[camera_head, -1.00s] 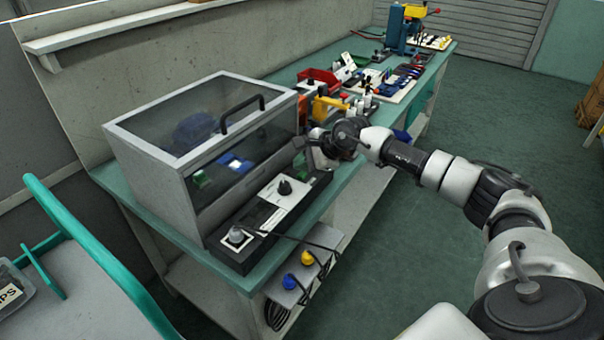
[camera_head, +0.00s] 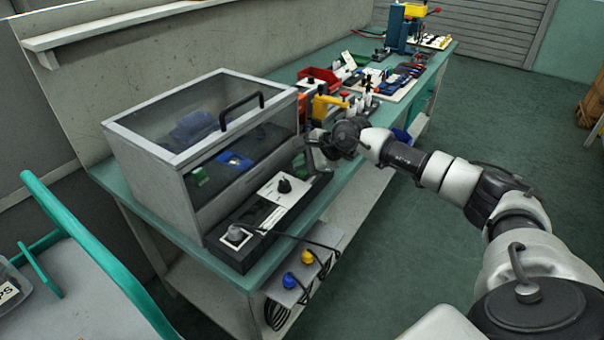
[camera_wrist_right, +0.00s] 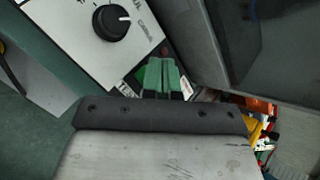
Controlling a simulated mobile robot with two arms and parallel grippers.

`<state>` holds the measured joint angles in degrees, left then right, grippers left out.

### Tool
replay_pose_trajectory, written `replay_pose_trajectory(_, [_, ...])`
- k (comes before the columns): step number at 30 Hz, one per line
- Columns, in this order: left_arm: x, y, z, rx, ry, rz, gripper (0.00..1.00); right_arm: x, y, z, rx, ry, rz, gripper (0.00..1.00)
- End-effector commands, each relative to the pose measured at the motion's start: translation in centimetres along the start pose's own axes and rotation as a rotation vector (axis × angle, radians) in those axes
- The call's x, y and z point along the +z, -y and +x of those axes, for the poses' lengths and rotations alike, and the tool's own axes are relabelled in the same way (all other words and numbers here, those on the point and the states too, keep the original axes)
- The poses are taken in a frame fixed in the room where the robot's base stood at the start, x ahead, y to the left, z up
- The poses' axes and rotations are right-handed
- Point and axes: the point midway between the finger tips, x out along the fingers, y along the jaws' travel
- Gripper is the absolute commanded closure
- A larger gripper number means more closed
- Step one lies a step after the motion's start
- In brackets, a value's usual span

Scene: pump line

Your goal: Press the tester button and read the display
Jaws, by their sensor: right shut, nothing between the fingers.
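The grey cabinet (camera_head: 165,190) with a clear lid and black handle stands on the near end of the bench. A black base along its front bears a white panel (camera_head: 272,201) with a black knob (camera_head: 285,186). The knob also shows in the right wrist view (camera_wrist_right: 112,22), with a white pointer line. My right gripper (camera_head: 313,160) is at the far end of this base. Its green-tipped fingers (camera_wrist_right: 162,74) are together and empty, beside the panel's edge. I cannot tell whether they touch anything. I cannot make out the tester button or a readable display. My left gripper is not in view.
A grey knob (camera_head: 236,234) is on the near end of the base, with a cable beside it. A red bin (camera_head: 318,76) and several tools crowd the bench further back. A teal-railed cart (camera_head: 85,290) is at left.

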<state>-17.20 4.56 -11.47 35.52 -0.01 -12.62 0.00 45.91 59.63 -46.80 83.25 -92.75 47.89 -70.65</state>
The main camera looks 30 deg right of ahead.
Motion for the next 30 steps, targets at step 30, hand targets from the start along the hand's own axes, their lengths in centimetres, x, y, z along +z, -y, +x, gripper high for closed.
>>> replay_pose_trajectory(30, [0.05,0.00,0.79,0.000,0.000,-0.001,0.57,-0.42,-0.44,0.60,0.001,0.000,0.000,1.00])
